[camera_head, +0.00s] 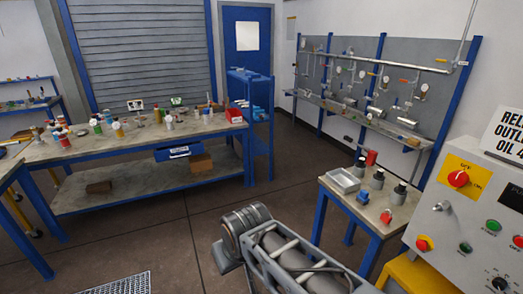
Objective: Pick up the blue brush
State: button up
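I cannot make out a blue brush for certain. A small blue object (362,197) lies on the small blue-legged table (340,187) at the right, in front of a pale tray; it is too small to tell what it is. The long workbench (200,131) at the left holds many small bottles and tools, too small to tell apart. My gripper does not show in this view, so its state and its distance from these things cannot be seen.
The pale tray (343,180) stands beside several dark-capped bottles (377,179) and a red-topped item (386,216) on the small table. A control panel (470,215) stands at the right. A pipe-fitted wall board (375,85) is behind. The floor (285,180) between workbench and small table is clear.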

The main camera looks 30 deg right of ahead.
aim_at(362, 198)
jog(key=z, duration=0.4)
jog(key=i, duration=1.35)
jog(key=z, duration=1.75)
jog(key=i, duration=0.95)
jog(key=z, duration=0.8)
